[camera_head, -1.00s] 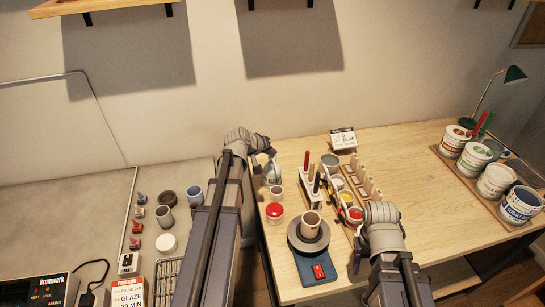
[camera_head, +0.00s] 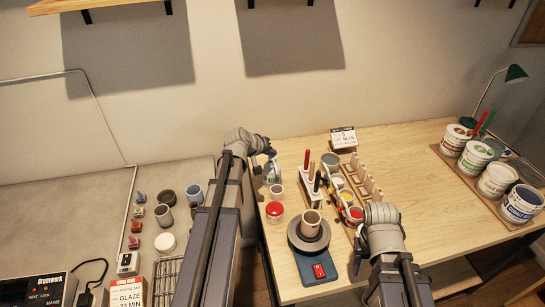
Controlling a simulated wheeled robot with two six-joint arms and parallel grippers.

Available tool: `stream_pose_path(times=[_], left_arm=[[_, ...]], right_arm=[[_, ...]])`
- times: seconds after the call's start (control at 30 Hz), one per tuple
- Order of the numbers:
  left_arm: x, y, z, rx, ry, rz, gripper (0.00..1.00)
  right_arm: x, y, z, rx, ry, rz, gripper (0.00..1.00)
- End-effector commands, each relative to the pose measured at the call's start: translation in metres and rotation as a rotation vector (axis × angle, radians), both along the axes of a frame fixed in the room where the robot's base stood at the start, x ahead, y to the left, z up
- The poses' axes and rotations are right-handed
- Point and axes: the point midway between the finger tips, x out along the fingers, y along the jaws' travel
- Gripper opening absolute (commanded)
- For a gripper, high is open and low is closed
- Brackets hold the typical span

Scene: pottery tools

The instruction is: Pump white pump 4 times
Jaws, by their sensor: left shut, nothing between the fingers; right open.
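The pump bottle (camera_head: 272,176), pale and bluish-white, stands near the back left corner of the wooden table. My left gripper (camera_head: 270,153) is shut and empty right at the top of the bottle and partly hides its head. I cannot tell whether it touches the pump head. My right gripper (camera_head: 357,262) is open and empty above the front of the table, right of the pottery wheel, and its fingers are hard to make out.
A red-topped jar (camera_head: 275,210) and a small cup (camera_head: 277,190) stand close in front of the bottle. A wheel with a cup (camera_head: 311,224), a tool rack (camera_head: 311,190) and paint pots (camera_head: 347,197) lie to the right. Glaze buckets (camera_head: 496,180) stand far right; the table between is clear.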

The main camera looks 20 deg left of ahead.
Motion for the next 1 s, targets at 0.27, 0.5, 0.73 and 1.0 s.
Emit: stream_pose_path(times=[0.27, 0.5, 0.73, 1.0], left_arm=[[0.000, 0.000, 0.000, 0.001, 0.003, -0.001, 0.00], [0.000, 0.000, 0.009, 0.001, 0.003, -0.001, 0.00], [0.000, 0.000, 0.008, 0.001, 0.003, -0.001, 0.00], [0.000, 0.000, 0.021, 0.001, 0.001, -0.001, 0.00]], right_arm=[[0.000, 0.000, 0.001, 0.000, 0.000, 0.000, 0.50], [0.000, 0.000, 0.010, 0.000, 0.000, 0.000, 0.50], [0.000, 0.000, 0.009, 0.000, 0.000, 0.000, 0.50], [0.000, 0.000, 0.022, 0.000, 0.000, 0.000, 0.50]])
